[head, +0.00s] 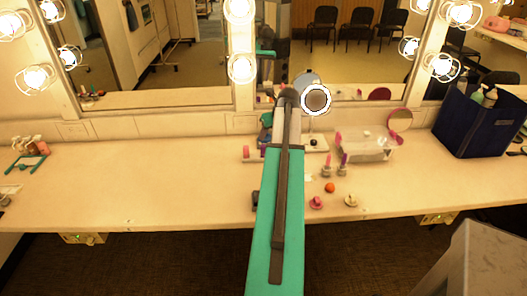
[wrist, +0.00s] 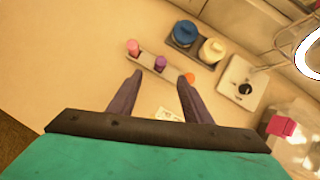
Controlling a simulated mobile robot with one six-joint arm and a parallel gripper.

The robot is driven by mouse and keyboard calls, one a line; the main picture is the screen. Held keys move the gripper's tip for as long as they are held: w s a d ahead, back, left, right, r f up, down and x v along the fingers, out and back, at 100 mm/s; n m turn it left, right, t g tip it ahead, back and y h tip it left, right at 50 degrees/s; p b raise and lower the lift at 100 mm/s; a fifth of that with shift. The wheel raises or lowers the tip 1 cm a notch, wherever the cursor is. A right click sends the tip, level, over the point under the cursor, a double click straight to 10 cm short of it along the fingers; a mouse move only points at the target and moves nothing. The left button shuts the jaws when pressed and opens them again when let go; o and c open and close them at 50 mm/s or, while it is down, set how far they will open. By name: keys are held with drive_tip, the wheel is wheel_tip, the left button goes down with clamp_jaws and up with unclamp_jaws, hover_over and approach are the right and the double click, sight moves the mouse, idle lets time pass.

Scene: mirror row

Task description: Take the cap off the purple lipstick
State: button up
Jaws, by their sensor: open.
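A purple-topped lipstick (wrist: 160,63) stands in a narrow rack (wrist: 147,60) in the wrist view, between a pink one (wrist: 132,47) and an orange one (wrist: 188,78). My gripper (wrist: 158,88) is open and empty. Its two dark fingertips are short of the rack in the picture, with the purple top beyond and between them. I cannot tell the height gap. In the head view my arm covers most of the rack, and a purple-topped item (head: 343,160) stands right of the arm beside a pink-topped one (head: 327,164).
Beyond the rack are a dark tray with a blue jar (wrist: 184,32) and a cream jar (wrist: 211,51), and a white tray (wrist: 240,83). A clear box (head: 366,147), an orange item (head: 330,188) and a navy bag (head: 475,120) lie right. Mirrors line the back. The counter's left middle is clear.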

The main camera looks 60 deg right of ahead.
sight(264, 146)
drive_tip(key=shift+p+x, duration=0.9)
drive_tip(key=shift+x, duration=3.3)
drive_tip(key=shift+d, duration=0.1)
drive_tip(key=shift+p+x, duration=0.85)
drive_tip(key=shift+x, duration=0.25)
drive_tip(key=shift+p+x, duration=0.45)
drive_tip(key=shift+x, duration=1)
drive_tip(key=c, duration=1.1)
